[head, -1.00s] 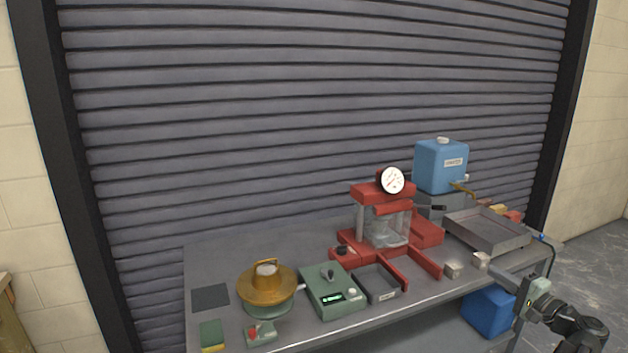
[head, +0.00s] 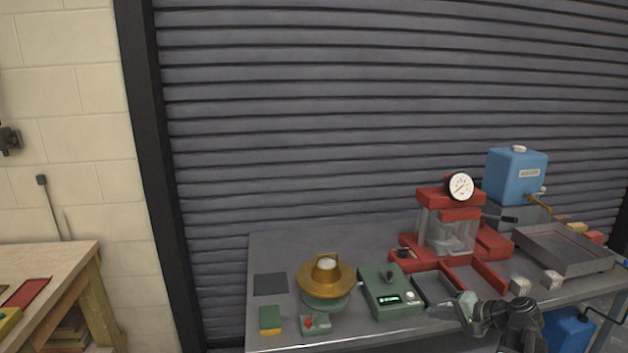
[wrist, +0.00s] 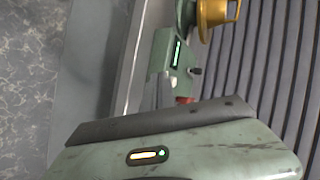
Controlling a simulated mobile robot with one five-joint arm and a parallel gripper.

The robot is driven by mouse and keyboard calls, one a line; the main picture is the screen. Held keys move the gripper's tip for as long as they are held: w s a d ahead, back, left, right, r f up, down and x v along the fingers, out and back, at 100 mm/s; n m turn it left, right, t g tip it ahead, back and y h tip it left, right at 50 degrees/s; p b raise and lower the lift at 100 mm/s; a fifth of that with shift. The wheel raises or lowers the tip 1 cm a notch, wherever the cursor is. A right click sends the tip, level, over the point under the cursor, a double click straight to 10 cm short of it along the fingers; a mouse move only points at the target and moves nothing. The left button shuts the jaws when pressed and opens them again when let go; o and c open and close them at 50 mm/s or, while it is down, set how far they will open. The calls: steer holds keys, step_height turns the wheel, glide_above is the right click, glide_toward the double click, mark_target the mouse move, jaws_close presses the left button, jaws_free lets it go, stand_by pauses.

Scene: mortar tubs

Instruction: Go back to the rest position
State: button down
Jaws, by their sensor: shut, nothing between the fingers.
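My gripper (head: 464,304) is in the lower right of the head view, in front of the workbench (head: 375,334), with its fingers together and nothing visible held. The arm behind it hides part of the bench's front edge. In the wrist view the green gripper body (wrist: 185,152) fills the bottom. Past it show the green control box (wrist: 178,55) and part of the brass-coloured bowl (wrist: 212,14).
A wooden table (head: 45,262) stands at left.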

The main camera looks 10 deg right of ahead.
steer(key=s+a+f+n+g+h, duration=0.1)
steer(key=a+f+n+g+h, duration=0.2)
steer(key=a, duration=0.8)
steer(key=s+a+f+n+g, duration=0.1)
steer(key=a+f+n+g, duration=0.3)
steer(key=a, duration=0.7)
steer(key=s+a+f+n+g+h, duration=0.1)
steer(key=a+f+n+g+h, duration=0.2)
steer(key=a, duration=0.8)
step_height(320, 180, down, 12)
steer(key=b, duration=1.1)
step_height(320, 180, up, 13)
steer(key=p, duration=1.3)
steer(key=shift+r+n+p, duration=0.2)
steer(key=shift+n+p, duration=0.1)
steer(key=shift+n, duration=0.1)
